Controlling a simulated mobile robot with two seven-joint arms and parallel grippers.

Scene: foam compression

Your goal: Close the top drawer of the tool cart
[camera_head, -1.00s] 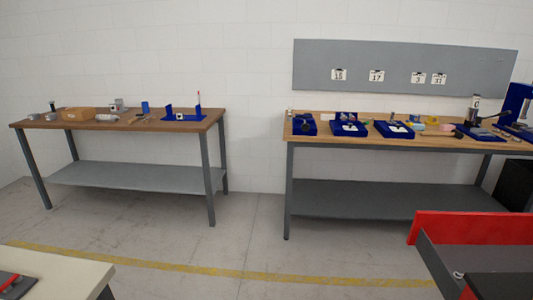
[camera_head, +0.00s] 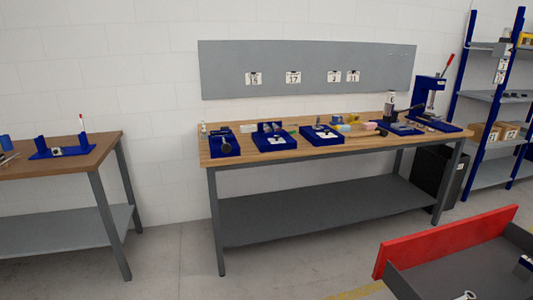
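The tool cart's drawer (camera_head: 455,268) shows at the lower right of the head view. It has a red front panel (camera_head: 446,243) and a dark grey inside, and it stands pulled out. A metal wrench-like tool (camera_head: 466,295) and a small blue and white item (camera_head: 523,266) lie in it. The rest of the cart is cut off by the frame's edge. Neither of my grippers is in view.
A wooden workbench (camera_head: 290,157) with several blue fixtures stands ahead, a second bench (camera_head: 90,152) at the left. A blue-framed shelf (camera_head: 492,97) and a black bin (camera_head: 436,172) are at the right. Bare floor (camera_head: 290,265) lies between benches and drawer.

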